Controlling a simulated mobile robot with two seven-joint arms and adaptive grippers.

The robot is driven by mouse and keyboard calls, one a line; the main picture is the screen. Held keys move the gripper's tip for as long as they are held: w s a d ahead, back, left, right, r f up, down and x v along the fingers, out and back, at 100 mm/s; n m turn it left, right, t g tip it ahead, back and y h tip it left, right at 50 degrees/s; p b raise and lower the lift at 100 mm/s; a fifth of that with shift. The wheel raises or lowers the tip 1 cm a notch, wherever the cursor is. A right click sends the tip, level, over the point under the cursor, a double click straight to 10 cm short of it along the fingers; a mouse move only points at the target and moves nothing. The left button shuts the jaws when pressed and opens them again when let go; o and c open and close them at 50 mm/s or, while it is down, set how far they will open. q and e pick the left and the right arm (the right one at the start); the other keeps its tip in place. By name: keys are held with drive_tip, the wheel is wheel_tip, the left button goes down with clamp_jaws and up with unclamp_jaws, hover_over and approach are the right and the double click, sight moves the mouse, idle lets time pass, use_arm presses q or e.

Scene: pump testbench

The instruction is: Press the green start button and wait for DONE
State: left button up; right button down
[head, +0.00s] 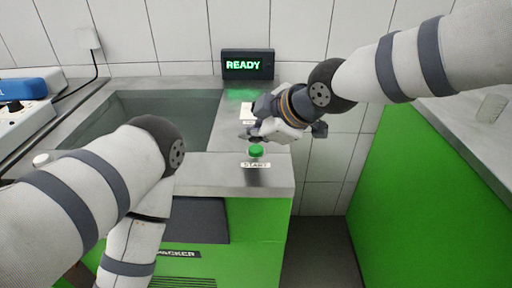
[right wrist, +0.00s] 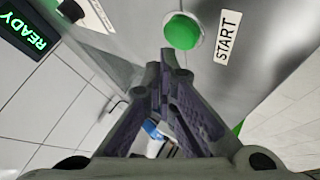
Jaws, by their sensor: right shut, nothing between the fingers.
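The green start button (head: 256,151) sits on the grey bench top, above a white START label (head: 256,165). It also shows in the right wrist view (right wrist: 182,31), in a pale ring beside the START label. My right gripper (head: 245,135) is shut and empty, just behind and left of the button in the head view. In the right wrist view its closed fingertips (right wrist: 167,52) appear just below the button; I cannot tell whether they touch it. The display (head: 248,65) at the back reads READY in green. My left gripper is not in view; only my left arm shows.
A sunken basin (head: 165,105) lies left of the button. A white card (head: 252,112) lies behind my right gripper. A device with a blue top (head: 22,88) stands at far left. A green cabinet (head: 425,190) stands at right, across a floor gap. A tiled wall closes the back.

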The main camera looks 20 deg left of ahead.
sight(253, 150)
idle(0.3)
drive_tip(key=shift+f, duration=0.45)
drive_tip(key=shift+f, duration=0.55)
idle(0.4)
idle(0.4)
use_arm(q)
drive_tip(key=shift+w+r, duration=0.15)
use_arm(e)
drive_tip(key=shift+r, duration=0.95)
drive_tip(key=shift+r+p, duration=0.5)
drive_tip(key=shift+r, duration=2.05)
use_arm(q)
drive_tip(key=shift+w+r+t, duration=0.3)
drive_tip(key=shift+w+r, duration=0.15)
